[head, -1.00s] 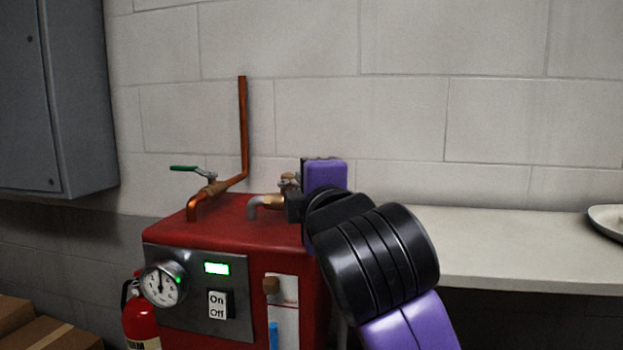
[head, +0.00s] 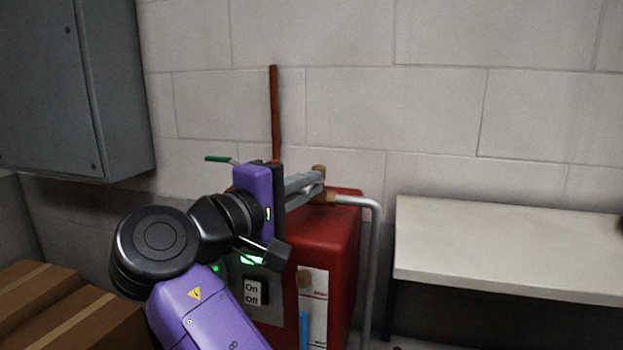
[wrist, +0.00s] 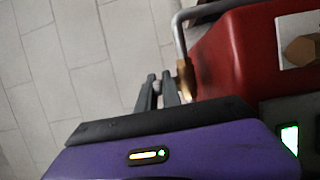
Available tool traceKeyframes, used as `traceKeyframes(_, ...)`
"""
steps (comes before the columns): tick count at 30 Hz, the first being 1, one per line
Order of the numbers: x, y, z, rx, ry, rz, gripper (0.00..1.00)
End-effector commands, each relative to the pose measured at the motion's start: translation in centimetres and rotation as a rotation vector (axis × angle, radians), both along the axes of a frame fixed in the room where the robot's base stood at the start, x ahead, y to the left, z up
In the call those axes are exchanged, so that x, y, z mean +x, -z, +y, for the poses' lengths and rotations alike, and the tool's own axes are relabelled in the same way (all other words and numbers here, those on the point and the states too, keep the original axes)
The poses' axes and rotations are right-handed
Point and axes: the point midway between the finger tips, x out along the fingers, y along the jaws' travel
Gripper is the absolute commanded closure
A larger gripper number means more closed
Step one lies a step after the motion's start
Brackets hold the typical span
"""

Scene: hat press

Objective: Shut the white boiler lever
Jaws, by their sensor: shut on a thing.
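The red boiler (head: 345,245) stands against the wall; its side also shows in the wrist view (wrist: 228,60). A brass valve (head: 323,198) joins a grey pipe on its right side, and it shows in the wrist view (wrist: 185,76). My gripper (head: 316,180) reaches from the left over the boiler top, with its grey fingers at this valve. In the wrist view the fingers (wrist: 159,84) are close together, shut on a small pale piece, apparently the white lever (wrist: 157,87). Most of the lever is hidden by the fingers.
A green lever (head: 218,159) and an upright copper pipe (head: 274,110) are behind my gripper. A grey pipe (head: 375,260) runs down the boiler's right side. A pale counter (head: 500,245) is at right, cardboard boxes (head: 70,310) lower left, a grey cabinet (head: 70,90) upper left.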

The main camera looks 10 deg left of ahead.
Motion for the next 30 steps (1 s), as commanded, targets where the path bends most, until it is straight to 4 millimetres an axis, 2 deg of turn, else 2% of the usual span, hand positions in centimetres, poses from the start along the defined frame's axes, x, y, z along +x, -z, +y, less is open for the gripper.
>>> traceKeyframes(20,0.12,0.19,0.07,0.0,0.06,0.004,1.0)
traceKeyframes(21,0.12,0.18,0.07,0.0,0.06,0.004,0.83)
traceKeyframes(23,0.12,0.17,0.08,-0.001,0.059,0.004,0.71)
traceKeyframes(30,0.1,0.07,0.11,0.0,0.058,0.002,0.69)
